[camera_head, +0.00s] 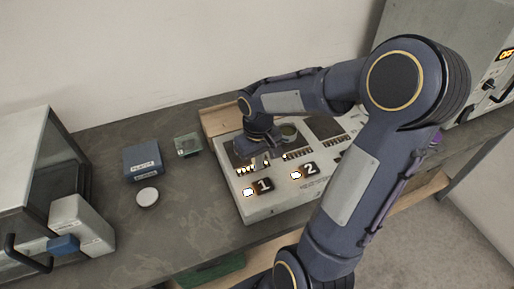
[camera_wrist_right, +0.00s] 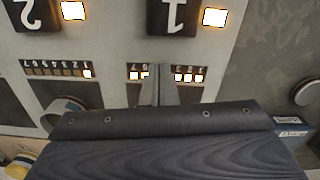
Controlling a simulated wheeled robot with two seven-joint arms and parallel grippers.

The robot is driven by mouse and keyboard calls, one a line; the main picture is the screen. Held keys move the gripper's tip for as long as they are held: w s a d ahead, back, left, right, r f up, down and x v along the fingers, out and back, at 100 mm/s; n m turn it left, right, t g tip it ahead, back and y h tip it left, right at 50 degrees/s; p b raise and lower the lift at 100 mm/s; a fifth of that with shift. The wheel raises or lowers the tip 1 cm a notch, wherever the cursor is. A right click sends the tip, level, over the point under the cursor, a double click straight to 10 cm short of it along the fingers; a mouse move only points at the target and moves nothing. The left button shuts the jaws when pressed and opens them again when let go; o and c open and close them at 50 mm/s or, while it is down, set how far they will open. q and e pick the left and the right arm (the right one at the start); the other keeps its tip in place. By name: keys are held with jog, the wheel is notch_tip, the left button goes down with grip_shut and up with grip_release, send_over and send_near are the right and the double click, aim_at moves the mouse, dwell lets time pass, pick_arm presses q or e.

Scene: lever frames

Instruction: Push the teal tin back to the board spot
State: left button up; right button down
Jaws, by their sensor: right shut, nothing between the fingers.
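A small square teal-green tin (camera_head: 187,145) lies on the grey table, left of the console. A tan wooden board (camera_head: 217,119) shows behind the console; no marked spot on it can be made out, and my right arm hides part of that area. My right gripper (camera_head: 262,164) is shut and empty, pointing down over the console's left dark panel, near the lit scale above label 1. In the right wrist view its closed fingertips (camera_wrist_right: 158,72) show over the lit scale. It is well to the right of the tin, apart from it. My left gripper is not in view.
The pale console (camera_head: 257,208) carries labels 1 and 2, and a round greenish knob-like piece (camera_head: 288,131) beside my gripper. A blue box (camera_head: 143,160) and a white round lid (camera_head: 147,197) are left. A grey cabinet (camera_head: 25,185) stands far left.

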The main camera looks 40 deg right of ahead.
aim_at(224, 125)
pick_arm(q)
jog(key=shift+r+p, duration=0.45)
jog(key=shift+p, duration=0.05)
pick_arm(e)
jog(key=shift+w+d+f, duration=0.15)
jog(key=shift+w+d, duration=0.05)
jog(key=shift+w, duration=0.8)
jog(key=shift+w+d+f, duration=0.15)
jog(key=shift+w, duration=0.8)
jog(key=shift+w, duration=0.4)
jog(key=w, duration=0.3)
jog(key=w+d+p, duration=0.1)
jog(key=w, duration=0.5)
jog(key=shift+w+d+p, duration=0.15)
jog(key=shift+d+p, duration=0.15)
jog(key=w, duration=0.2)
jog(key=w+p, duration=0.1)
jog(key=w, duration=0.1)
jog(key=w+d+p, duration=0.1)
jog(key=w, duration=0.1)
jog(key=shift+w+d, duration=0.1)
jog(key=shift+w, duration=0.65)
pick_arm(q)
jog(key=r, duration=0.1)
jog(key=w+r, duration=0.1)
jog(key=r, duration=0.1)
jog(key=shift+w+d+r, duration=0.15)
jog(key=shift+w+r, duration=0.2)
